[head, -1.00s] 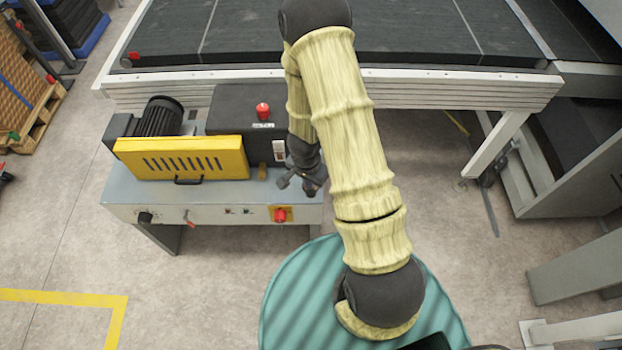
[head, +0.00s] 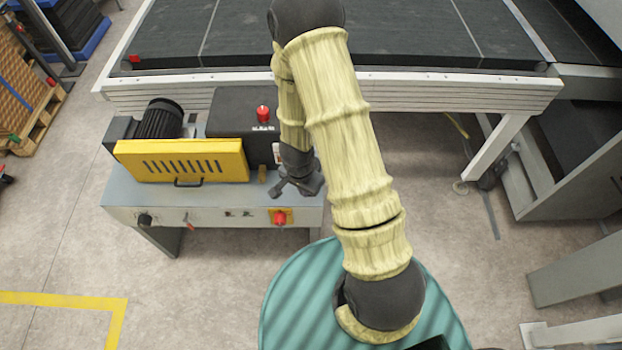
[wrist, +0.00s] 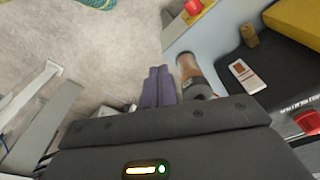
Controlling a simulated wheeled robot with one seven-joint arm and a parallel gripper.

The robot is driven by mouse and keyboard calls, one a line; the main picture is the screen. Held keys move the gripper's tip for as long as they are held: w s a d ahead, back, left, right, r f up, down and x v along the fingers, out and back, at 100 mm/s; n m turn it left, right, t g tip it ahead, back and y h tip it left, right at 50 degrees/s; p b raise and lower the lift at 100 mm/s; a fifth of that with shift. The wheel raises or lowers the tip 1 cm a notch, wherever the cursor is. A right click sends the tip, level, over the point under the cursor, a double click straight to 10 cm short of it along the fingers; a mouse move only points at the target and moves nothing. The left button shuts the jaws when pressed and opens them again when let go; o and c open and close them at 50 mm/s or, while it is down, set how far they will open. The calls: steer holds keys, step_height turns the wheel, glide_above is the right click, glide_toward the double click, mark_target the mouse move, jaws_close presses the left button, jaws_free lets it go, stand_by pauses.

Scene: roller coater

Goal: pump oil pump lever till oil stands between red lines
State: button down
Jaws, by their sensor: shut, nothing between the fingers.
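My gripper (wrist: 158,86) shows in the wrist view as two purple fingers lying together, shut and empty. In the head view my gripper (head: 299,187) is above the right end of the grey machine bench. A brownish rod with a dark collar (wrist: 188,70), which looks like the pump lever, stands just right of the fingers in the wrist view. I cannot tell if they touch. A white plate with a brown-red window (wrist: 248,76), perhaps the oil gauge, is on the black housing. Its oil level and red lines are too small to read. In the head view the lever is hidden.
The black housing (head: 238,108) carries a red knob (head: 263,113). A yellow guard (head: 180,161) and a motor stand left of it. A red switch (head: 280,217) sits on the bench front. The conveyor frame (head: 430,92) runs behind. Floor right of the bench is open.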

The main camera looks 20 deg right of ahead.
step_height(320, 180, up, 17)
steer(key=s+a+p, duration=0.1)
steer(key=p, duration=0.5)
steer(key=shift+a+p, duration=0.2)
steer(key=shift+p, duration=0.15)
steer(key=shift+s, duration=0.15)
stand_by(0.6)
steer(key=s+d+r+n+t+y+b, duration=0.1)
steer(key=s+d+r+n+b, duration=0.2)
steer(key=s+r+n+b, duration=0.2)
steer(key=n+b, duration=0.3)
steer(key=n, duration=0.2)
steer(key=shift+t, duration=0.4)
steer(key=shift+r, duration=0.1)
